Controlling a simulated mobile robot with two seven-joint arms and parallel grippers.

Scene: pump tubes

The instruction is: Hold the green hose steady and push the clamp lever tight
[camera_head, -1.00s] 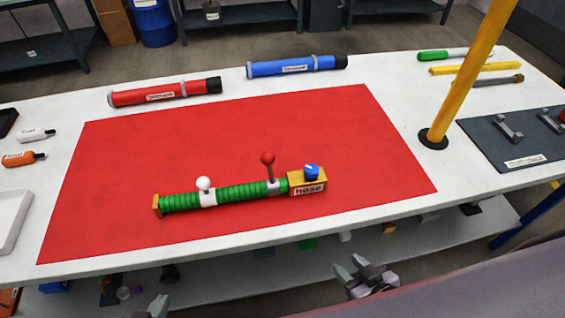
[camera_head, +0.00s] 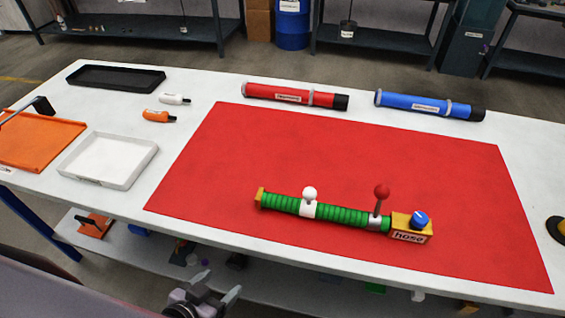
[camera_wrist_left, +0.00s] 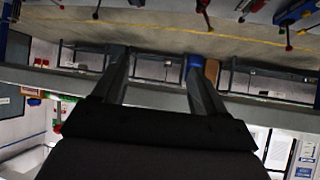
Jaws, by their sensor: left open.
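The green ribbed hose (camera_head: 342,213) lies on the red mat (camera_head: 350,150), with a yellow block labelled "hose" and a blue knob (camera_head: 419,218) at its right end. A clamp lever with a red ball (camera_head: 381,192) stands upright near that block. A white collar with a white ball (camera_head: 309,194) sits left of it. My left gripper (camera_head: 220,297) is low at the bottom of the head view, in front of the table and apart from the hose. In the left wrist view its two fingers (camera_wrist_left: 160,75) are spread with nothing between them. My right gripper is not in view.
A red tube (camera_head: 290,95) and a blue tube (camera_head: 425,105) lie behind the mat. A white tray (camera_head: 108,160), an orange tray (camera_head: 40,140) and a black tray (camera_head: 115,78) are at the left. The table's front edge lies between my left gripper and the hose.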

